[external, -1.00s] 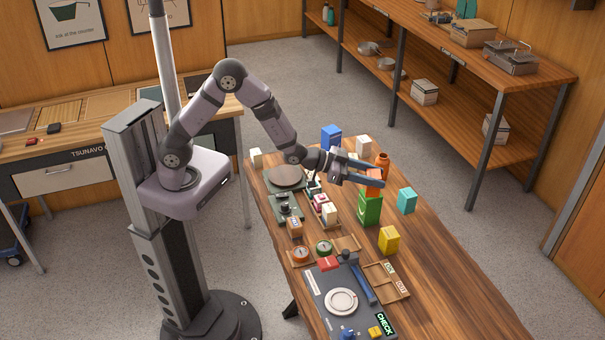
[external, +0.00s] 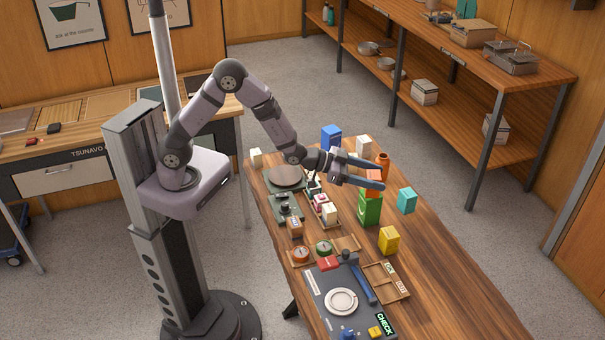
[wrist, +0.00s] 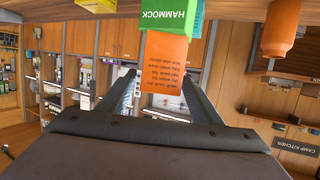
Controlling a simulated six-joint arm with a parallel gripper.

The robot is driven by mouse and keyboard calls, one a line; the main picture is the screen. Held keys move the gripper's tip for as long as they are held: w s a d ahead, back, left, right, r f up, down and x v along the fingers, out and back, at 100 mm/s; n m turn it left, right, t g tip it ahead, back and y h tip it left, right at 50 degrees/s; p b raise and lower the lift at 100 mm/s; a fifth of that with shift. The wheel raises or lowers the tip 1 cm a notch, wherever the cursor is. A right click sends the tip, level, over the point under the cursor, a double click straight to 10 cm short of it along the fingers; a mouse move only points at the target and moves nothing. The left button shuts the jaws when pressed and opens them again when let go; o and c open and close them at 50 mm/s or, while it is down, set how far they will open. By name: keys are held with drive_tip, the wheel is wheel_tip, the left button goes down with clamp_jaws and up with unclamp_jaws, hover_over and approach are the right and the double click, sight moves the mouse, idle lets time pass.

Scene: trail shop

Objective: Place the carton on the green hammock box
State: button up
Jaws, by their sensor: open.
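The green hammock box (external: 369,209) stands upright on the wooden table; it also shows in the wrist view (wrist: 172,15), its "HAMMOCK" label upside down. An orange carton (external: 373,185) sits on top of the green box; in the wrist view the carton (wrist: 165,65) shows lines of small print and touches the box. My gripper (external: 381,173) is open at the height of the carton. Its two fingers lie on either side of the carton in the wrist view, with a gap to each. The fingers partly hide the carton in the external view.
An orange bottle (external: 383,161) stands close behind the green box. A teal box (external: 407,200), a yellow box (external: 389,240), a blue box (external: 331,137) and a white box (external: 363,146) stand around it. The table (external: 445,270) is clear toward the front right.

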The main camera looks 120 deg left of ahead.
drive_tip(key=b+v, duration=0.3)
drive_tip(key=v, duration=0.9)
drive_tip(key=s+d+f+g+h, duration=0.1)
drive_tip(key=d+f+g, duration=0.1)
drive_tip(key=d+f, duration=0.1)
drive_tip(key=s+d+f+m+g+h, duration=0.1)
drive_tip(key=s+d+f+g, duration=0.1)
drive_tip(key=d+f, duration=0.1)
drive_tip(key=s+d+f+m+g+h, duration=0.1)
drive_tip(key=s+d+f+g, duration=0.1)
drive_tip(key=d, duration=0.3)
drive_tip(key=shift+s+d+f, duration=0.15)
drive_tip(key=shift+d+f, duration=0.05)
drive_tip(key=shift+f, duration=0.2)
drive_tip(key=shift+s+d+f, duration=0.1)
drive_tip(key=shift+d+f, duration=0.1)
drive_tip(key=shift+f, duration=0.25)
drive_tip(key=s+d+f+m+g+h, duration=0.2)
drive_tip(key=s+d+g, duration=0.5)
drive_tip(key=s, duration=0.8)
drive_tip(key=d, duration=0.3)
drive_tip(key=shift+f+g, duration=0.3)
drive_tip(key=shift+f, duration=0.05)
